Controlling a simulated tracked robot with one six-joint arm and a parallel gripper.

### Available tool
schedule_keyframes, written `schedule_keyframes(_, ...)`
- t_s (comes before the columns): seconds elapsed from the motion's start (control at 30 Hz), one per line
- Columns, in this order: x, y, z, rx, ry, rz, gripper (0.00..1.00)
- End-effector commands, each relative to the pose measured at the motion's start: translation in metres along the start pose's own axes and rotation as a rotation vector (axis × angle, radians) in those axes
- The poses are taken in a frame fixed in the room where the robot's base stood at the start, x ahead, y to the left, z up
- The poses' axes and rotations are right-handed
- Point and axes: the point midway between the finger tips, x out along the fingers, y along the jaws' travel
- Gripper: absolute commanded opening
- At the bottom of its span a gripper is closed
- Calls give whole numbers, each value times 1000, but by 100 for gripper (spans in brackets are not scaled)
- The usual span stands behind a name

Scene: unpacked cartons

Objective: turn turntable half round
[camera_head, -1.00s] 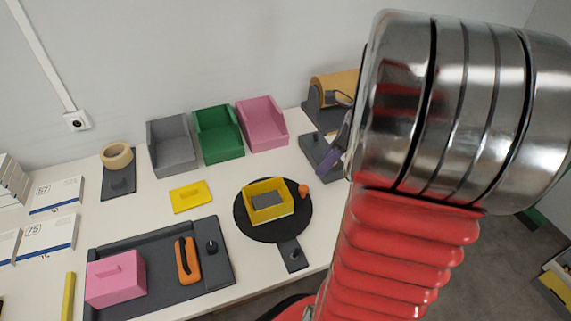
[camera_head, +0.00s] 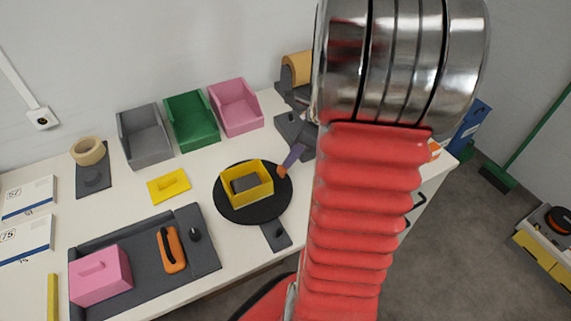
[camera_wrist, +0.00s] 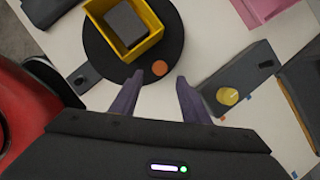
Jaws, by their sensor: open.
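The turntable is a black disc (camera_head: 262,212) on the white table, with an orange knob (camera_head: 282,172) at its right edge. A yellow open box (camera_head: 262,190) sits on the disc, with a dark grey block (camera_head: 244,184) inside it. In the wrist view the disc (camera_wrist: 100,48), box (camera_wrist: 152,22), block (camera_wrist: 125,22) and knob (camera_wrist: 160,68) all show. My gripper (camera_wrist: 160,77) is open, its purple fingers apart on either side of the knob's near side. In the head view one purple finger (camera_head: 294,155) appears close by the knob; contact cannot be told.
A dark plate with a small peg (camera_head: 276,237) juts from under the disc's front. A dark tray (camera_head: 205,250) with a pink box and orange handle lies left. Grey, green (camera_head: 190,120) and pink bins stand behind. A dark base with a yellow knob (camera_wrist: 228,96) is right of my gripper.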

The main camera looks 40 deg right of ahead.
Motion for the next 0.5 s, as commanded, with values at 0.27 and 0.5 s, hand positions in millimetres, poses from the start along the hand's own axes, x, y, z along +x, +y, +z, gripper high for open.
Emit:
schedule_keyframes(0.27,44,1,-1,1,1,4,42)
schedule_keyframes(0.5,67,1,0,0,0,2,42)
